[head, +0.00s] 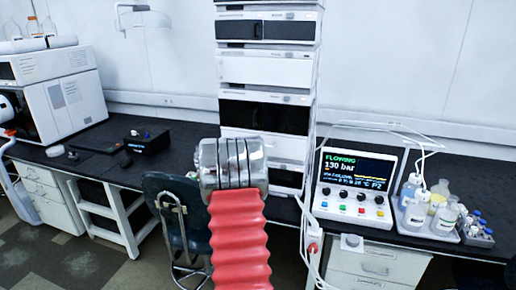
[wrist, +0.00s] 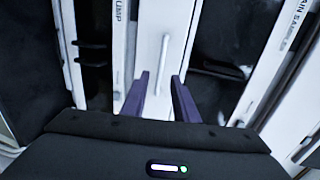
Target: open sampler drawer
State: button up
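The sampler is the black-windowed module (head: 264,114) in the middle of the stack in the head view. In the wrist view it lies turned on its side, with a dark window (wrist: 222,60) and a white strip lettered "...AIN SAMPLER" (wrist: 283,50). Left of the window is a white drawer front (wrist: 180,25) with a slim bar handle (wrist: 164,57). The drawer looks shut. My gripper (wrist: 159,80) is open, its two purple fingers apart, with the handle between and just beyond the tips. Contact cannot be told. The head view hides my gripper behind my arm.
A pump-labelled strip (wrist: 120,45) runs left of the drawer. A control box with a screen (head: 355,183) and a tray of bottles (head: 432,225) stand right of the stack. A chair (head: 178,205) is at the bench front. The bench top (head: 100,142) has free room at left.

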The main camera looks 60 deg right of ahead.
aim_at(268, 135)
jog(key=s+x, duration=0.1)
jog(key=x, duration=0.5)
jog(key=shift+w, duration=0.5)
jog(key=shift+c, duration=0.2)
jog(key=c, duration=0.6)
grip_shut()
jog(key=shift+f, duration=0.15)
